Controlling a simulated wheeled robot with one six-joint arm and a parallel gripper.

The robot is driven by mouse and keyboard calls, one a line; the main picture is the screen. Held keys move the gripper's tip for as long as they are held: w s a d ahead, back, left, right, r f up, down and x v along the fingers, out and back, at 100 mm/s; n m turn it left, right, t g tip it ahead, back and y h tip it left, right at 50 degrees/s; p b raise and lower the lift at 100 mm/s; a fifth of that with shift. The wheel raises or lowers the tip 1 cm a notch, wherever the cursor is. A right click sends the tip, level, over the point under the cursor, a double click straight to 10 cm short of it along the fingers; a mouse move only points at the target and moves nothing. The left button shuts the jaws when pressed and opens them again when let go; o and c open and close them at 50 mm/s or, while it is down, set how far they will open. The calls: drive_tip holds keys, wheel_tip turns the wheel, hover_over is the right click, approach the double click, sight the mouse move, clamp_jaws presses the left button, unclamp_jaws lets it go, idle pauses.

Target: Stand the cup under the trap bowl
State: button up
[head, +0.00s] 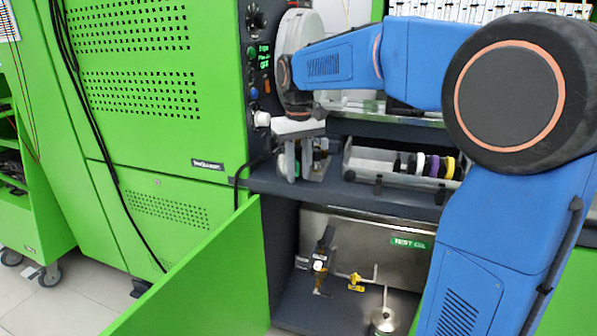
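My gripper (301,176) points down above the dark shelf, at the front edge of the bench. Its two grey fingers stand apart, and I see nothing clearly held between them. A dark upright fitting (321,262) with a pale knob stands in the open lower cabinet, below my gripper; it may carry the trap bowl, but the bowl is too small to make out. I cannot pick out a cup for certain. A metal can with a thin spout (384,320) stands at the cabinet's front right, cut by the lower edge.
The open green door (205,285) stands out at the cabinet's left. A steel tank marked as test oil (370,240) fills the cabinet's back, with a yellow valve (356,281) before it. A tray of coloured rings (350,160) sits on the shelf (345,190). My blue arm hides the right.

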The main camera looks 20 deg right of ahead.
wheel_tip(320, 180, up, 12)
drive_tip(key=s+d+f+t, duration=0.1)
drive_tip(key=s+f, duration=0.3)
drive_tip(key=s, duration=0.4)
drive_tip(key=s+d+f+m+t, duration=0.1)
drive_tip(key=s+d+f, duration=0.2)
drive_tip(key=s, duration=0.5)
drive_tip(key=shift+s+d+f, duration=0.15)
drive_tip(key=shift+s+f, duration=0.25)
drive_tip(key=shift+f, duration=0.45)
drive_tip(key=s+f+t, duration=0.1)
drive_tip(key=s+f, duration=0.3)
drive_tip(key=s+d+f+t, duration=0.1)
drive_tip(key=s+f, duration=0.4)
drive_tip(key=s+d+f, duration=0.1)
drive_tip(key=s+f, duration=0.3)
drive_tip(key=f, duration=0.1)
drive_tip(key=shift+s+f+m+t, duration=0.2)
drive_tip(key=shift+s+m+t, duration=0.05)
drive_tip(key=shift+m+t, duration=0.15)
drive_tip(key=shift+c, duration=1.2)
drive_tip(key=shift+s+f, duration=0.1)
drive_tip(key=shift+f, duration=0.05)
drive_tip(key=shift+c, duration=0.6)
